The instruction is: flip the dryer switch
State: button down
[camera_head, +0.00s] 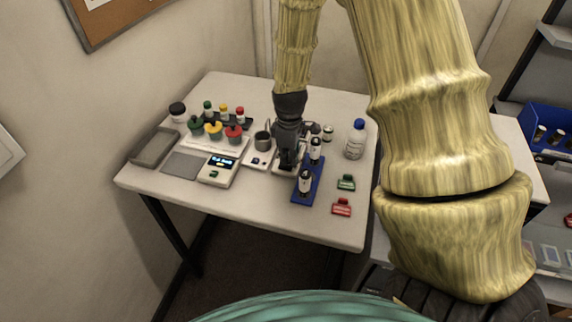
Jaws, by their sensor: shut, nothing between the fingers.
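My gripper (286,166) is shut and empty, pointing down over the middle of the white table. It is just right of a small white device (258,161) with a dark spot on its front, and behind the blue rack. I cannot tell whether the fingers touch anything. The white device, with a grey metal cup (262,141) at its back, may be the dryer. Its switch is too small to make out for certain, and the gripper hides part of the equipment beside it.
A blue rack (309,190) holds dark-and-white cylinders close in front of the gripper. A scale (218,170) and several coloured-cap containers stand left. A blue-capped bottle (355,140), a green clip (346,183) and a red clip (341,207) are right.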

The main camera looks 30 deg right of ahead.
jog(key=shift+f, duration=0.2)
dwell(0.3)
jog(key=shift+r+p, duration=2.85)
jog(key=shift+r, duration=0.65)
